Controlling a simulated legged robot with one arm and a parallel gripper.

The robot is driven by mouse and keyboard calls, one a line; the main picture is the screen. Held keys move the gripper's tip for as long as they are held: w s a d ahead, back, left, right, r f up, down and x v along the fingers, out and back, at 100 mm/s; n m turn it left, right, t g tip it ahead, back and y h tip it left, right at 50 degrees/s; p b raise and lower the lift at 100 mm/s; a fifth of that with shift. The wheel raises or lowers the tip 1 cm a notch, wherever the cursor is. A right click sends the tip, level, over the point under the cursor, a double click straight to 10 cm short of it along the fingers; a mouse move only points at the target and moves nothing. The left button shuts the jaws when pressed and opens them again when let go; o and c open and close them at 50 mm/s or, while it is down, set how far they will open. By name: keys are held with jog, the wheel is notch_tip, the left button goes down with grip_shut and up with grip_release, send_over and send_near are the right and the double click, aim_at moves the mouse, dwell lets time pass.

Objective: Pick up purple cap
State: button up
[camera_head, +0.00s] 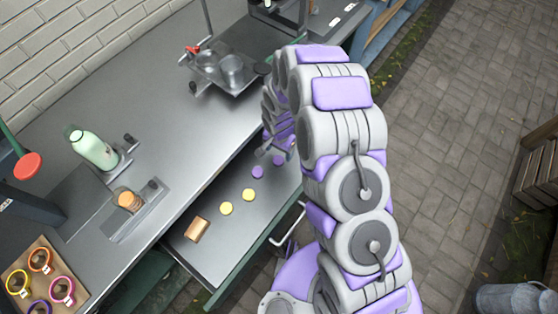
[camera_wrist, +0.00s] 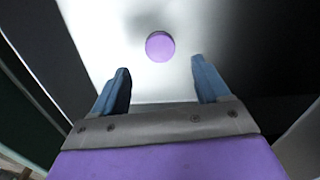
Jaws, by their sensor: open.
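Purple caps lie in the open drawer in the head view, one at the left (camera_head: 257,171) and one (camera_head: 278,160) closer to my arm. In the wrist view a single round purple cap (camera_wrist: 160,46) lies flat on the pale metal surface. My gripper (camera_wrist: 160,72) is open and empty, with its two blue fingers apart. The cap sits beyond the fingertips, roughly centred between them, and is not held. In the head view my gripper (camera_head: 274,140) is partly hidden by my arm, over the drawer's far end. I cannot tell which cap the wrist view shows.
The grey worktop (camera_head: 190,125) above bears a green bottle (camera_head: 93,148), a metal fixture with cups (camera_head: 230,70) and a tray of coloured rings (camera_head: 20,262).

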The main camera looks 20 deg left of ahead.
aim_at(278, 160)
jog(key=shift+a+f, duration=0.25)
jog(key=shift+f, duration=0.25)
jog(key=shift+s+f, duration=0.15)
jog(key=shift+f, duration=0.2)
jog(key=f, duration=0.1)
jog(key=f+b, duration=0.1)
jog(key=f, duration=0.2)
jog(key=shift+s+d+b, duration=0.15)
jog(key=shift+d+b, duration=0.1)
jog(key=shift+b, duration=0.05)
jog(key=shift+a, duration=0.1)
jog(key=shift+a, duration=0.1)
jog(key=c, duration=1.1)
